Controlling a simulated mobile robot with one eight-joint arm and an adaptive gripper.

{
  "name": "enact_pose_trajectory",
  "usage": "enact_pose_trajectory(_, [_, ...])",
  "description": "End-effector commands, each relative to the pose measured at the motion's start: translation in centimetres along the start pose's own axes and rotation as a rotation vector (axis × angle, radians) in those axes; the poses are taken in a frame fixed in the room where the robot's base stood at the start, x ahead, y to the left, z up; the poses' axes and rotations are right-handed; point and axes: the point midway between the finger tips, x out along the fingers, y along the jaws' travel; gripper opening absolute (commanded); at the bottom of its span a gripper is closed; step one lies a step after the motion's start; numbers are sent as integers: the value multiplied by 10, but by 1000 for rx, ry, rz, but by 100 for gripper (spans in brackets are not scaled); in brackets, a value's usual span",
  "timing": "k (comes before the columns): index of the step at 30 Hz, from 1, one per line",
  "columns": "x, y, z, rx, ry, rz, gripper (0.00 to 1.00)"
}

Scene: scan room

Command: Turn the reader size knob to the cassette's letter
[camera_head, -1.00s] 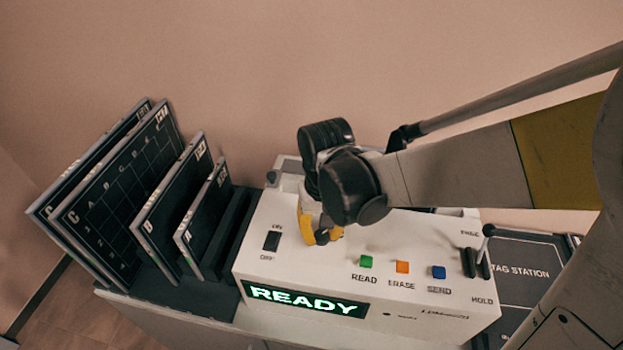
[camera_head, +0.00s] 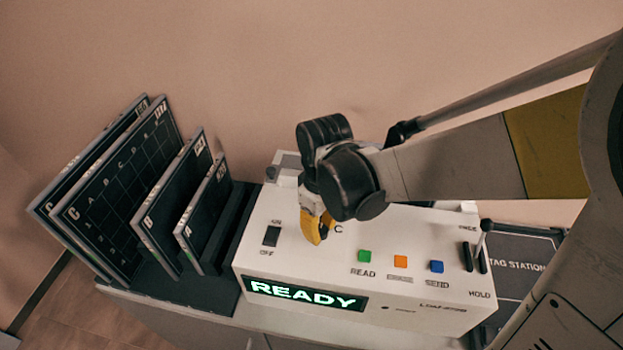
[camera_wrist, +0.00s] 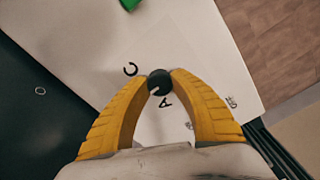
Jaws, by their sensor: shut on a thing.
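The white reader (camera_head: 350,270) shows READY on its display (camera_head: 305,294). Its black size knob (camera_wrist: 160,83) sits between my gripper's (camera_wrist: 160,80) two yellow fingertips, which are shut on it. The knob's white mark is at its lower-left edge in the wrist view. Another letter is not visible. In the head view my gripper (camera_head: 317,238) hides the knob; a C shows beside it. Lettered cassettes (camera_head: 108,220) stand in the dark rack at the left.
Green (camera_head: 365,256), orange (camera_head: 400,262) and blue (camera_head: 437,267) buttons lie right of my gripper. An ON/OFF switch (camera_head: 272,236) is at its left. A lever (camera_head: 483,235) stands at the reader's right end, beside the dark tag station (camera_head: 520,262).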

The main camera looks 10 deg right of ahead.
Motion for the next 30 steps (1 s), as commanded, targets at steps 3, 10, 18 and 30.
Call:
enact_pose_trajectory(3, [0, 0, 0, -12, 0, 0, 0])
enact_pose_trajectory(10, [0, 0, 0, -16, 0, 0, 0])
enact_pose_trajectory(18, [0, 0, 0, -15, 0, 0, 52])
enact_pose_trajectory(30, [-10, 0, 0, -15, 0, 0, 52])
